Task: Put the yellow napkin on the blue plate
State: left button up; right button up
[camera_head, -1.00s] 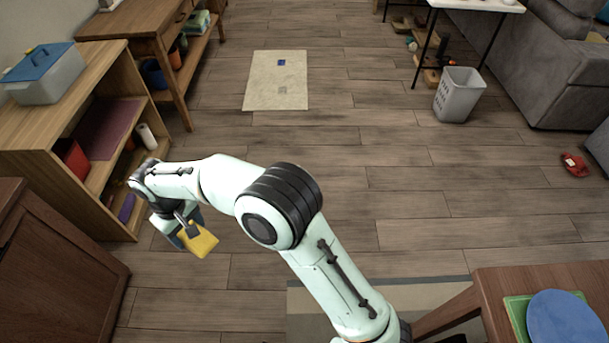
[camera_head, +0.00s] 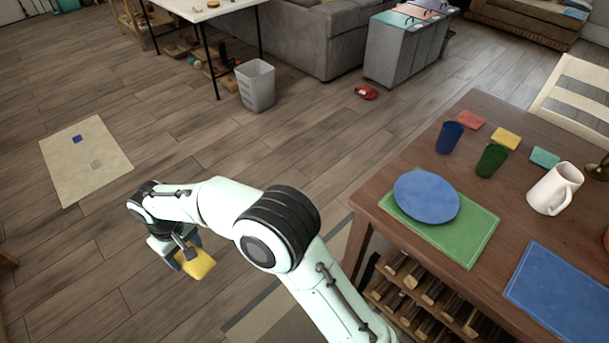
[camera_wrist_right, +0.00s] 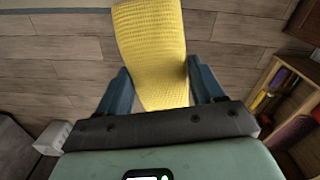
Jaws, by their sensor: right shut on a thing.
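My right gripper (camera_head: 180,258) is shut on the yellow napkin (camera_head: 198,264) and holds it above the floor. In the right wrist view the napkin (camera_wrist_right: 152,45) sticks out beyond the two blue fingers of the gripper (camera_wrist_right: 160,84). The blue plate (camera_head: 426,197) lies on a green placemat (camera_head: 470,237) on the wooden table (camera_head: 412,158) at the right, well apart from the napkin. The plate looks empty. My left gripper is not in view.
On the table are a blue cup (camera_head: 449,138), a green cup (camera_head: 491,160), a white pitcher (camera_head: 552,190), a blue placemat (camera_head: 562,290) and small red, yellow and teal squares. A wooden rack (camera_head: 425,300) stands below. Open floor lies between my gripper and the table.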

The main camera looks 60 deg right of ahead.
aim_at(425, 196)
jog(key=j+z, duration=0.1)
jog(key=z, duration=0.4)
jog(key=j+z, duration=0.1)
jog(key=z, duration=0.85)
jog(key=k+j, duration=0.05)
